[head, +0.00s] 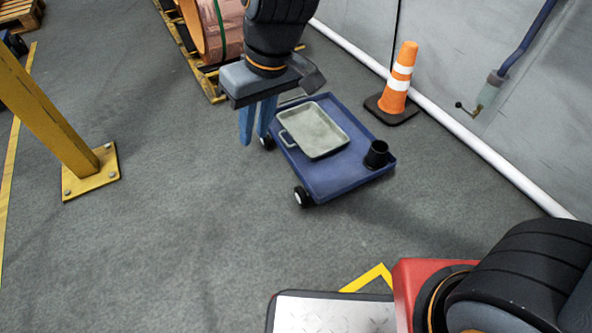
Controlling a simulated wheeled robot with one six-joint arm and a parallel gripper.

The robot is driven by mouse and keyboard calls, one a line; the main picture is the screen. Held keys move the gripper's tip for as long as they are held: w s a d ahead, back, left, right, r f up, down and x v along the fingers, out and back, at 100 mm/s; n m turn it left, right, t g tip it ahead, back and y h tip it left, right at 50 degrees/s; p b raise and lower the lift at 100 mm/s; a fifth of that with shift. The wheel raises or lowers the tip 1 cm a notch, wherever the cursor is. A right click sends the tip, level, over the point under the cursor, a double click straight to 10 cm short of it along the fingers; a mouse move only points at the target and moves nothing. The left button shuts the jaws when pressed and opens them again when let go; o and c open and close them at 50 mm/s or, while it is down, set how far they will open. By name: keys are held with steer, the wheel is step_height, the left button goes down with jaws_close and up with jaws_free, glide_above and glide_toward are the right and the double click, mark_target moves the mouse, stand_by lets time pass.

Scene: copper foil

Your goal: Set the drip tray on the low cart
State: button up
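The drip tray (315,130), a shallow pale grey-green pan with a loop handle on its left side, lies upright on the blue low cart (335,184). A second handle seems to show at its far end, partly behind my gripper. My gripper (254,139) hangs just left of the cart, apart from the tray. Its two blue fingers point down with a gap between them and nothing in it. The cart's far left corner is partly hidden behind my gripper.
A black cup (376,154) stands on the cart's right corner. An orange cone (400,80) stands behind the cart near a white pipe (452,133) along the wall. A copper coil (218,35) sits on a pallet at the back. A yellow post (60,115) stands left. The floor between is clear.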

steer(key=s+d+r+h, duration=0.1)
steer(key=s+d+r, duration=0.1)
steer(key=s+d, duration=0.2)
steer(key=s+d+r+h, duration=0.1)
steer(key=s+d+r, duration=0.2)
steer(key=s, duration=0.7)
steer(key=shift+s+d+r+g, duration=0.15)
steer(key=shift+s+d+g, duration=0.2)
steer(key=shift+d, duration=0.55)
steer(key=shift+w, duration=0.15)
steer(key=d+r+m+p, duration=0.3)
steer(key=d+r+p, duration=0.4)
steer(key=r+p, duration=0.5)
steer(key=d+r+m+p, duration=0.2)
steer(key=d+r+p, duration=0.5)
steer(key=r+p, duration=0.5)
steer(key=d+r+m+p, duration=0.3)
steer(key=d+r+p, duration=0.4)
steer(key=r+p, duration=0.6)
steer(key=p, duration=0.8)
steer(key=shift+d+m+h, duration=0.15)
steer(key=shift+m+h, duration=0.15)
steer(key=shift+h, duration=0.1)
